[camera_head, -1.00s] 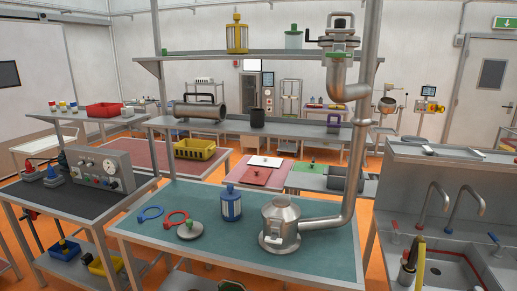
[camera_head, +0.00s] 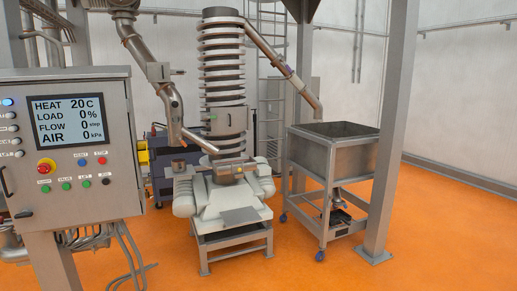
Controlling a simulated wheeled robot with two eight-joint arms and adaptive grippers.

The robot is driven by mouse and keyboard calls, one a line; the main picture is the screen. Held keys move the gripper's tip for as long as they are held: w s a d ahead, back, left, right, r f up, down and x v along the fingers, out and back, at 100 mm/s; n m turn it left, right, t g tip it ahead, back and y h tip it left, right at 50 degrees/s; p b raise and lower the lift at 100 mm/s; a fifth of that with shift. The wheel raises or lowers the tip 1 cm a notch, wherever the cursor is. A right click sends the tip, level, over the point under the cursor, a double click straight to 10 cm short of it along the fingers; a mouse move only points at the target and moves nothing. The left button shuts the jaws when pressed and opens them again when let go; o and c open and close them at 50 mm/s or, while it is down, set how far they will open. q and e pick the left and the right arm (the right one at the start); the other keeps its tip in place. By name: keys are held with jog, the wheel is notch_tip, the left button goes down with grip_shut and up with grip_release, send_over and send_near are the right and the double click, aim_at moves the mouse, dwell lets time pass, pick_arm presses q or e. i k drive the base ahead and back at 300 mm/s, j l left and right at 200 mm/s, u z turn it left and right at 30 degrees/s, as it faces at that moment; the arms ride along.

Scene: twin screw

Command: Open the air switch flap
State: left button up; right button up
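I cannot tell for sure which part is the air switch flap. A grey control cabinet (camera_head: 88,225) stands at the left, with a screen (camera_head: 67,120) reading HEAT 20 C, LOAD 0 %, FLOW 0 and AIR 0 kPa. Below the screen are a red mushroom button (camera_head: 46,167) on a yellow ring and several small coloured buttons. A small grey box (camera_head: 158,72) sits on a slanted metal pipe (camera_head: 160,88) right of the cabinet. Neither of my grippers is in view.
A tall ribbed spiral column (camera_head: 222,65) stands on a pale machine base (camera_head: 220,210) over a low metal frame (camera_head: 235,246). A grey open hopper (camera_head: 325,156) on a wheeled frame and a thick post (camera_head: 388,150) stand to the right. The orange floor (camera_head: 440,225) is clear at the front right.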

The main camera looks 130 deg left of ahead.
aim_at(144, 160)
jog(key=j+u, duration=0.15)
jog(key=u, duration=5.05)
jog(key=i+l+u, duration=0.2)
jog(key=l, duration=0.5)
jog(key=l+u, duration=0.2)
jog(key=l, duration=0.55)
jog(key=i+l, duration=0.15)
jog(key=i, duration=0.35)
